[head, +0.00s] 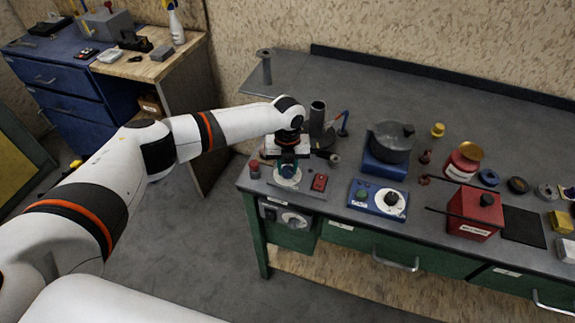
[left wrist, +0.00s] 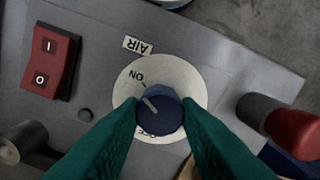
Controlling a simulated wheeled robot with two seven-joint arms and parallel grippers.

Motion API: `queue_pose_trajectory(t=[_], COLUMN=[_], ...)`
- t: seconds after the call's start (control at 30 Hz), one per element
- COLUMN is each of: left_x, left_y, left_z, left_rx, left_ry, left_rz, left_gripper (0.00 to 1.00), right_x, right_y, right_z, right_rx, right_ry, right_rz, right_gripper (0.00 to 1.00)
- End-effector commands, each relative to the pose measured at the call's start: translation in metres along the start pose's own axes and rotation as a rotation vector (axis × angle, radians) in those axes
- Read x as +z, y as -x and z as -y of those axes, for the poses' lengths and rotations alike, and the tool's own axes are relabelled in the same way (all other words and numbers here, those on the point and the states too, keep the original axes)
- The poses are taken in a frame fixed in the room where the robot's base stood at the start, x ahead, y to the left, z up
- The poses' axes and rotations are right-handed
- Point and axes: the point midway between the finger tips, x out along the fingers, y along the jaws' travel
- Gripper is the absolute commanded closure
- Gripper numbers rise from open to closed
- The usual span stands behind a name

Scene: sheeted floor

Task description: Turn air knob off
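The air knob (left wrist: 160,110) is a dark blue round knob with a light pointer line. It sits on a white dial marked ON and OFF, beside an AIR label (left wrist: 137,45). The pointer line aims up-left in the left wrist view, roughly toward the ON mark; the OFF text is partly hidden. My left gripper (left wrist: 161,106) has its green fingers on both sides of the knob, and they appear to touch it. In the head view my left gripper (head: 288,168) is over the panel at the bench's front left corner and hides the knob. My right gripper is out of view.
A red rocker switch (left wrist: 50,62) and a red-capped post (left wrist: 285,125) flank the dial. A blue control box (head: 378,199), a dark pot (head: 390,141) and a red container (head: 474,212) stand farther right on the bench. A dark cylinder (head: 317,120) stands behind the gripper.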

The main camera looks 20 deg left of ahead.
Motion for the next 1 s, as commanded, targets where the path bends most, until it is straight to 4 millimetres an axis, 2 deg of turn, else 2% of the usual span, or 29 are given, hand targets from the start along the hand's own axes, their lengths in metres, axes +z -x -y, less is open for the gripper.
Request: queue_pose_trajectory(t=[0.27, 0.47, 1.0], left_x=[0.000, 0.000, 0.000], left_y=[0.001, 0.002, 0.003], left_z=[0.000, 0.000, 0.000], left_rx=[0.000, 0.000, 0.000], left_ry=[0.023, 0.107, 0.586], left_rz=[0.000, 0.001, 0.001], left_gripper=[0.93, 0.93, 0.93], right_x=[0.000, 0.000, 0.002], right_y=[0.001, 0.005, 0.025], right_z=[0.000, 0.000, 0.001], right_rx=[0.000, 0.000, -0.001], right_ry=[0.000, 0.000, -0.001], right_rz=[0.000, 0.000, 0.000], right_gripper=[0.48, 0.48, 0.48])
